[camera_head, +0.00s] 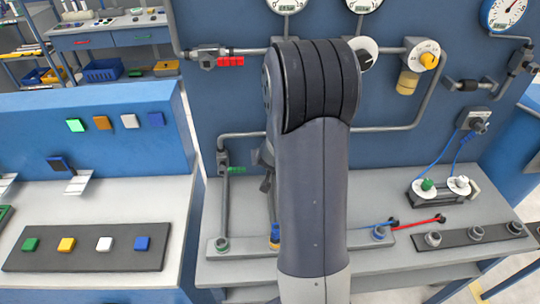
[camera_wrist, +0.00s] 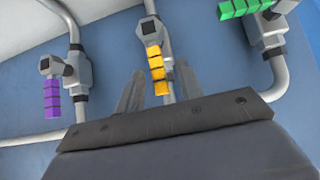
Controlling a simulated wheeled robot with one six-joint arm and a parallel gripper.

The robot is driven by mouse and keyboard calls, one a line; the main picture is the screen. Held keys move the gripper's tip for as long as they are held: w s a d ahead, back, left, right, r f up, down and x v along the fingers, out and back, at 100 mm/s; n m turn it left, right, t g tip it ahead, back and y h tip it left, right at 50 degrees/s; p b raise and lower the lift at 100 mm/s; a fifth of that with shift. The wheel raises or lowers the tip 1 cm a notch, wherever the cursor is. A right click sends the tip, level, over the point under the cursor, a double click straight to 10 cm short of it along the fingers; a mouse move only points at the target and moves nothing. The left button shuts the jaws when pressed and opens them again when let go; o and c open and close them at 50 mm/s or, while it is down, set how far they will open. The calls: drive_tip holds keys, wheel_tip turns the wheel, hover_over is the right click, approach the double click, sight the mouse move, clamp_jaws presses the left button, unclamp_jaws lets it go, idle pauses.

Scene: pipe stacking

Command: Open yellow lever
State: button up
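The yellow lever (camera_wrist: 157,68) shows in the wrist view, a segmented handle on a grey valve on a pipe (camera_wrist: 168,60). It hangs down from the valve's dark knob (camera_wrist: 150,28). My gripper (camera_wrist: 158,88) is open, with one finger on each side of the lever's lower end. A gap shows between the lever and each finger; I cannot tell how deep the lever sits between them. In the head view my arm covers the middle of the panel and hides the yellow lever, and I cannot make out the fingertips there.
A purple lever (camera_wrist: 52,98) is to the left and a green lever (camera_wrist: 240,6) to the upper right in the wrist view. In the head view a red lever (camera_head: 230,61) and a green lever (camera_head: 236,170) sit on pipes left of my arm. The bench (camera_head: 375,185) stands below the panel.

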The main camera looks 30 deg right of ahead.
drive_tip(key=p+v, duration=0.3)
drive_tip(key=v, duration=0.5)
drive_tip(key=shift+s+a+r, duration=0.2)
drive_tip(key=shift+s, duration=0.05)
drive_tip(key=b+x, duration=0.4)
drive_tip(key=x, duration=0.7)
drive_tip(key=shift+d, duration=0.15)
drive_tip(key=shift+r, duration=0.1)
